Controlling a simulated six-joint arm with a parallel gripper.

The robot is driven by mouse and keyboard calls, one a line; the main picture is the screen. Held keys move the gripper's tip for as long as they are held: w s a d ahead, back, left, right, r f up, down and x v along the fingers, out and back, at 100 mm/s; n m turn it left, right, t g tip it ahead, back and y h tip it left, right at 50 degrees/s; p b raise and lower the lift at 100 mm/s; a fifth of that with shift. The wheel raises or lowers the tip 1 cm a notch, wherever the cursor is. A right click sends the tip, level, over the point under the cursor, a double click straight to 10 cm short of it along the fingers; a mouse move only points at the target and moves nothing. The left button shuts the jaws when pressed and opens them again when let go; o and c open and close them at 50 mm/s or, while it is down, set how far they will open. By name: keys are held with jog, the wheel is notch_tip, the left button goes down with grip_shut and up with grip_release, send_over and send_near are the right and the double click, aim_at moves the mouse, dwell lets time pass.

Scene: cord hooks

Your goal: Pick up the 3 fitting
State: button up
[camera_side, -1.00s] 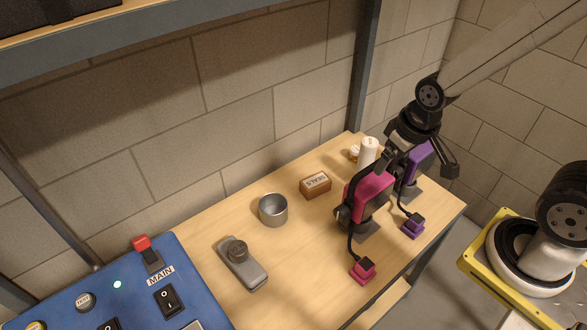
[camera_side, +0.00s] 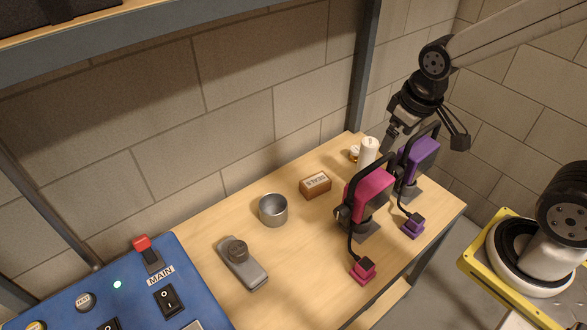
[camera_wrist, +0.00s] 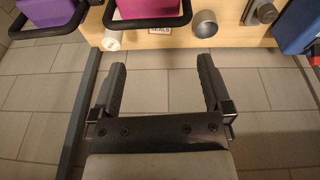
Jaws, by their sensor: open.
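No marking that I can read as "3" shows in either view, so I cannot tell which thing is the 3 fitting. A white cylinder (camera_side: 368,151) stands upright at the far right end of the bench, with a small mark too small to read. The white cylinder also shows in the wrist view (camera_wrist: 112,41).
A pink block (camera_side: 368,190) and a purple block (camera_side: 419,156) with black handles and corded plugs stand at the right. A SEALS box (camera_side: 315,186), metal cup (camera_side: 273,210), grey device (camera_side: 242,264) and blue panel (camera_side: 130,295) lie leftward. A post (camera_side: 363,70) rises behind.

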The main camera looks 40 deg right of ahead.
jog(key=w+n, duration=0.1)
jog(key=n+t+h, duration=0.1)
jog(key=n+h, duration=1.2)
jog(key=n, duration=0.6)
send_over(355, 154)
notch_tip(355, 154, down, 26)
jog(key=a, duration=0.1)
jog(key=shift+w+r, duration=0.15)
jog(key=shift+w, duration=0.1)
jog(key=shift+f, duration=1.9)
